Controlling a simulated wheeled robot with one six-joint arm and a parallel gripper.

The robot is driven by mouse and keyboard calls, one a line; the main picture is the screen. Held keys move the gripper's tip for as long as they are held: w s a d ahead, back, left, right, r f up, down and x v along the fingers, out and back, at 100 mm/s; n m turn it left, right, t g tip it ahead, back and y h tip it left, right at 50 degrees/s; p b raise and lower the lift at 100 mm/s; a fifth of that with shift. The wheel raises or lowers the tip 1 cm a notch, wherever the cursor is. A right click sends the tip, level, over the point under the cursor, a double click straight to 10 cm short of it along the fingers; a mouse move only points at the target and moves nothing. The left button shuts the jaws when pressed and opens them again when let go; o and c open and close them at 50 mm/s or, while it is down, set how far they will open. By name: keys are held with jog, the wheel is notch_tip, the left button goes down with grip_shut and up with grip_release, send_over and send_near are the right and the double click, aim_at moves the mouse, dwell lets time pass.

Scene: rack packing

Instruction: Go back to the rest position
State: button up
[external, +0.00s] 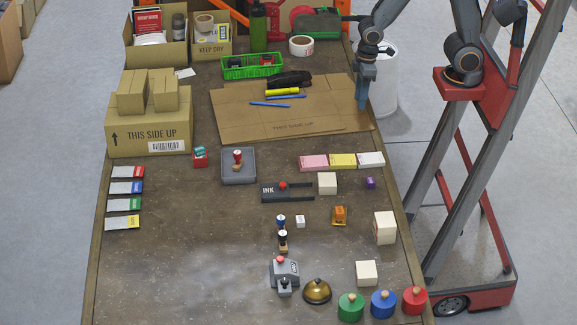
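My gripper (361,102) hangs at the end of my arm in the external view, pointing down over the right edge of the flat cardboard sheets. Its fingers look close together, but they are too small to tell whether they are open or shut. I see nothing held below it. My arm reaches in from the right, from its red mount on the tall frame.
The brown table (190,265) holds flat cardboard (235,115), a green basket (235,74), cardboard boxes (120,133), a grey tray (239,179), stamps, white blocks (385,228) and a brass bell (317,291). A white bin (384,92) stands beyond the table's right edge.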

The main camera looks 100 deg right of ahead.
jog(key=s, duration=0.3)
jog(key=shift+s+d+f, duration=0.3)
jog(key=shift+f, duration=0.05)
dwell(0.8)
